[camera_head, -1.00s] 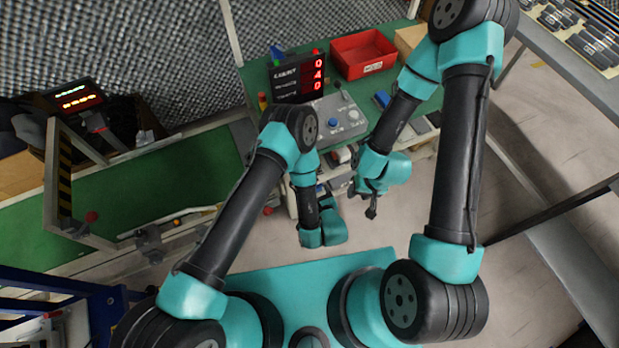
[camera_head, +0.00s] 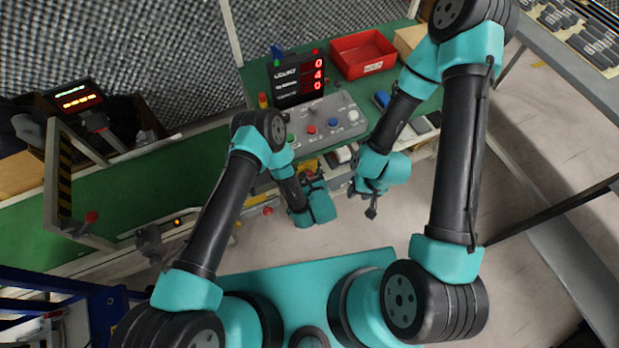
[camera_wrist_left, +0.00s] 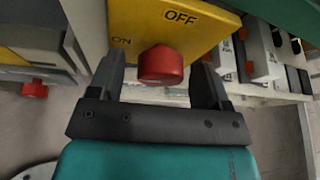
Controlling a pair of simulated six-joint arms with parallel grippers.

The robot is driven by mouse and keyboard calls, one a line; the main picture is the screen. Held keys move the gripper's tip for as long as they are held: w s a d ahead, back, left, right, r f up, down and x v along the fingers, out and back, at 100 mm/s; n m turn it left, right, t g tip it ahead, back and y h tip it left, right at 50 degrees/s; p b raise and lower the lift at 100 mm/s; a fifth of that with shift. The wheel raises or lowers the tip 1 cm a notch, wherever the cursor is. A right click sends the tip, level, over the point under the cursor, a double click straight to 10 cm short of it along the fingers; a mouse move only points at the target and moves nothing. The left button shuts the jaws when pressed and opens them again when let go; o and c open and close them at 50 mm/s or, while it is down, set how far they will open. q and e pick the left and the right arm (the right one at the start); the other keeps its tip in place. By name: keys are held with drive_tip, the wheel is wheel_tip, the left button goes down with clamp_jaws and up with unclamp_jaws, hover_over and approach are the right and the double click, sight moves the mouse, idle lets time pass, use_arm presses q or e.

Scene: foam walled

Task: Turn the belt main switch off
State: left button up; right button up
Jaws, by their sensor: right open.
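The belt main switch is a yellow plate (camera_wrist_left: 180,30) with "ON" at its left and "OFF" at its upper right, and a red knob (camera_wrist_left: 161,66) stands out from it. My left gripper (camera_wrist_left: 160,82) is open in the left wrist view, with one finger on each side of the knob and gaps between. I cannot tell which label the knob points to. In the head view my left wrist largely covers the switch. My right gripper (camera_head: 371,211) is open and empty, hanging over the floor right of the left arm.
A control panel (camera_head: 328,122) with buttons stands on the green bench, before a red-digit counter display (camera_head: 298,79) and a red bin (camera_head: 363,53). Another red button (camera_wrist_left: 35,89) shows at the left in the left wrist view. White and dark items sit on the right there.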

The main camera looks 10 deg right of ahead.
use_arm(q)
drive_tip(key=c, duration=0.9)
drive_tip(key=shift+y, duration=0.3)
drive_tip(key=m+y, duration=0.1)
drive_tip(key=m, duration=0.2)
drive_tip(key=shift+d+g+y, duration=0.15)
drive_tip(key=shift+g+y, duration=0.15)
drive_tip(key=shift+y, duration=0.1)
drive_tip(key=m+y, duration=0.2)
drive_tip(key=m, duration=0.1)
drive_tip(key=shift+d, duration=0.1)
drive_tip(key=m+y, duration=0.2)
drive_tip(key=m, duration=0.1)
drive_tip(key=shift+f, duration=0.1)
drive_tip(key=shift+d+m+y, duration=0.1)
drive_tip(key=shift+m+y, duration=1)
drive_tip(key=shift+m, duration=0.8)
